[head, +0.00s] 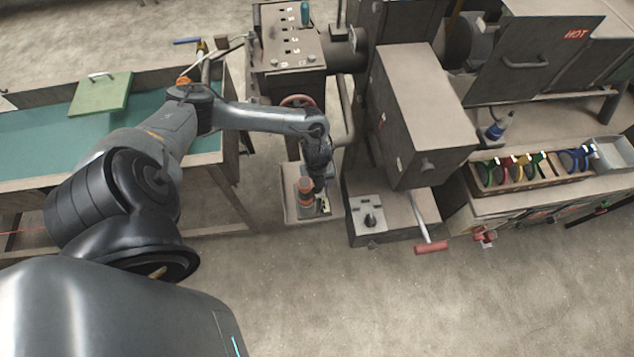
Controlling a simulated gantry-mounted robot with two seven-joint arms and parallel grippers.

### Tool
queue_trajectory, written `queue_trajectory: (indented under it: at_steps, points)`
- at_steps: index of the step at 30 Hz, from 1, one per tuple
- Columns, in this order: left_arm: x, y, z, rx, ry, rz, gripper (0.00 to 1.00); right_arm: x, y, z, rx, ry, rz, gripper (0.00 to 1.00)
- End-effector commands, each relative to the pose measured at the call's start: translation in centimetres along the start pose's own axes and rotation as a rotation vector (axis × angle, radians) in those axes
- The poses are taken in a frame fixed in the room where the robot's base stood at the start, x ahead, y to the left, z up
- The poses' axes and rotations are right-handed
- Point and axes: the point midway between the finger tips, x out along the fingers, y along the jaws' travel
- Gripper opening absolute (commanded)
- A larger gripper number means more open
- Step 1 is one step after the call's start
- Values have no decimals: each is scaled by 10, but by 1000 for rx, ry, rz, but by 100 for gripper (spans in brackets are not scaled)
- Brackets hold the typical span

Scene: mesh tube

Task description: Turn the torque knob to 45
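A black knob (371,220) sits on a pale plate with small markings, on top of a low dark box in the middle of the picture. I cannot read its scale or its setting, nor any label naming it as the torque knob. My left arm reaches in from the left, and its gripper (320,186) points down to the left of that plate, apart from the knob. It is beside an orange and dark upright cylinder (305,192) on a small stand. Whether it touches the cylinder, and whether its fingers are open, is too small to tell. My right gripper is not in view.
A lever with a red handle (431,247) sticks out right of the knob's box. A tall grey housing (425,110) rises behind it. A wooden tray (515,185) of coloured rings lies at right. A green-topped bench (40,140) is at left. The floor in front is clear.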

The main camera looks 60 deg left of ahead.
Motion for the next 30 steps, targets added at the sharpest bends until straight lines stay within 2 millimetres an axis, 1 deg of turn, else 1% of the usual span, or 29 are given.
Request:
queue_trajectory:
  at_steps: [5, 8, 11, 21, 25, 30]
  points:
    - [-2, 0, 0, 0, 0, 0, 66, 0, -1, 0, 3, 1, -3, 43]
    - [-10, 0, 0, 0, -1, -1, 66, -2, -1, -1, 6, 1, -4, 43]
    - [-22, 0, 1, 1, -1, -1, 66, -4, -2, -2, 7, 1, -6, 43]
    - [-80, 0, 0, 2, -2, -2, 66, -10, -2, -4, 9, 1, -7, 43]
    - [-96, -1, 0, 1, -1, -2, 66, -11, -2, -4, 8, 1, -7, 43]
    - [-106, 0, 0, 0, -1, -1, 66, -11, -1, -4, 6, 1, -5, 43]
